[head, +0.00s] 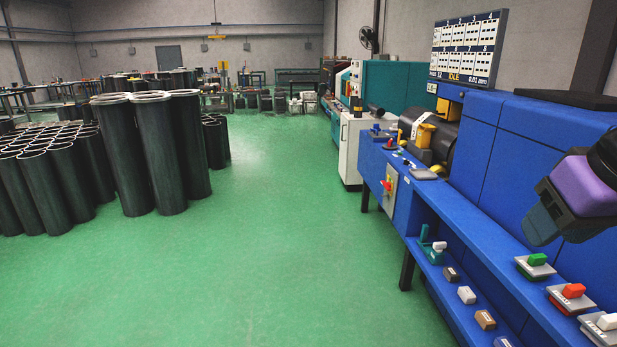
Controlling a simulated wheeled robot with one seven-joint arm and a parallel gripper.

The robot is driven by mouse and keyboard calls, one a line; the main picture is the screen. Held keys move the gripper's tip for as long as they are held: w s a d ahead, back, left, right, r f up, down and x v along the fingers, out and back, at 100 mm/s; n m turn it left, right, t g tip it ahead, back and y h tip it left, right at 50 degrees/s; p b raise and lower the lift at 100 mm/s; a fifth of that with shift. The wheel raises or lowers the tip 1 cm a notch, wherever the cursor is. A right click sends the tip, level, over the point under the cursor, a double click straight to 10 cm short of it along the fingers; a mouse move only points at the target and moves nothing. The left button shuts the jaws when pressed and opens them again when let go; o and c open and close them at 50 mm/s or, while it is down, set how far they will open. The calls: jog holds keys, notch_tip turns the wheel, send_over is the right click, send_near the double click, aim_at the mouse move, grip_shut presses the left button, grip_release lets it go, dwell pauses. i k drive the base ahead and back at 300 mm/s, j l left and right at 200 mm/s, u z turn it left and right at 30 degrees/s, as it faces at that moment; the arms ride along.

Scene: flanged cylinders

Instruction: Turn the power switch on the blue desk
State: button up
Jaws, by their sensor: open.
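The blue desk (500,250) runs along the right side, from the middle distance to the near right. A grey box with a red and yellow rotary switch (387,186), which looks like the power switch, is mounted on its front near the far end. The switch's exact position is too small to tell. My gripper (541,224) hangs at the right edge, over the near part of the desk, and holds nothing that I can see. It is well apart from the switch, to its right and nearer. Its fingers are hard to make out.
Green, red and white switches (572,291) sit on the desk's near edge, above a lower shelf with small blocks (466,295). Black flanged cylinders (160,150) stand at left. A white cabinet (350,150) is beyond the desk. The green floor (290,230) between is clear.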

aim_at(387, 185)
jog(key=i, duration=2.35)
jog(key=i+j+z, duration=0.15)
jog(key=i, duration=0.45)
jog(key=i+j, duration=0.1)
jog(key=i, duration=0.5)
jog(key=i+j+z, duration=0.1)
jog(key=i+z, duration=0.15)
jog(key=i+j+z, duration=0.25)
jog(key=i, duration=0.15)
jog(key=l, duration=0.1)
